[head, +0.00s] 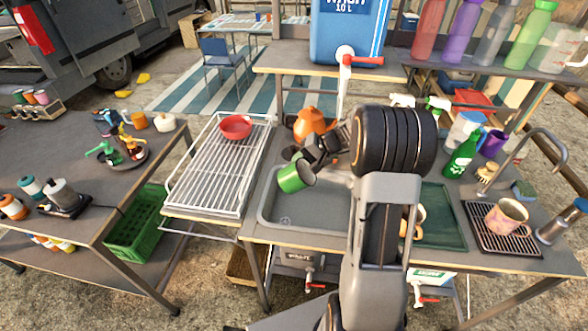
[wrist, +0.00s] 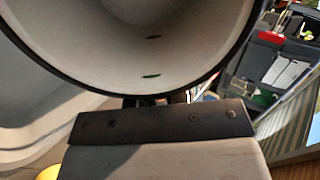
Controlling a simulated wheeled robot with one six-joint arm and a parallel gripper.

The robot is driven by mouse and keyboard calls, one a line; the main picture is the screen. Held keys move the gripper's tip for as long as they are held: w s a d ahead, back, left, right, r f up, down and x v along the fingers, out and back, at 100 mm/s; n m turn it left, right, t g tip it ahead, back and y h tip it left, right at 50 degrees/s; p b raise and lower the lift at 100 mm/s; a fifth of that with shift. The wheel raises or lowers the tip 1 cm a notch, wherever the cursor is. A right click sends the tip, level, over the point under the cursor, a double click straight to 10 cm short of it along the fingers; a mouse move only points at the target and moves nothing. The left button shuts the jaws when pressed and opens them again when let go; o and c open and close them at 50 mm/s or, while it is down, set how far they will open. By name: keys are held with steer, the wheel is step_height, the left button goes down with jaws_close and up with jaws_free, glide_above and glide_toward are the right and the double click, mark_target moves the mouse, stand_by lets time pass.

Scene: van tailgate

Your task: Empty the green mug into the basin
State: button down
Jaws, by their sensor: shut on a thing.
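The green mug (head: 291,177) is held in the air above the grey basin (head: 275,212) in the head view. It is tipped, with its pale mouth toward the right. My gripper (head: 314,160) is shut on the mug; my arm hides part of the hold. In the wrist view, the mug's pale inside (wrist: 140,50) fills the top, with a dark rim and a couple of small green specks on the wall. My gripper (wrist: 160,118) shows below the rim. No falling contents are visible. My arm covers the basin's right part.
A wire drying rack (head: 207,165) with a red bowl (head: 235,127) stands left of the basin. An orange kettle (head: 311,122) and a blue water container (head: 338,30) are behind. A green bottle (head: 461,155) and a pink patterned mug (head: 507,217) stand at right.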

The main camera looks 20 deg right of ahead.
steer(key=r+g+h+p, duration=0.1)
steer(key=h+p, duration=0.2)
steer(key=p, duration=0.2)
steer(key=shift+r+g, duration=0.4)
steer(key=h+p, duration=0.1)
steer(key=p, duration=0.2)
steer(key=shift+r+g, duration=0.3)
steer(key=h+p, duration=0.1)
steer(key=p, duration=0.2)
steer(key=shift+w+a+r+g, duration=0.15)
steer(key=shift+g, duration=0.15)
steer(key=shift+h+p, duration=0.4)
steer(key=shift+p, duration=0.4)
steer(key=shift+g+h+p, duration=0.5)
steer(key=shift+h+p, duration=0.1)
steer(key=shift+p, duration=0.1)
steer(key=shift+h+b, duration=0.3)
steer(key=shift+h, duration=0.1)
steer(key=shift+g, duration=0.4)
steer(key=shift+d, duration=0.2)
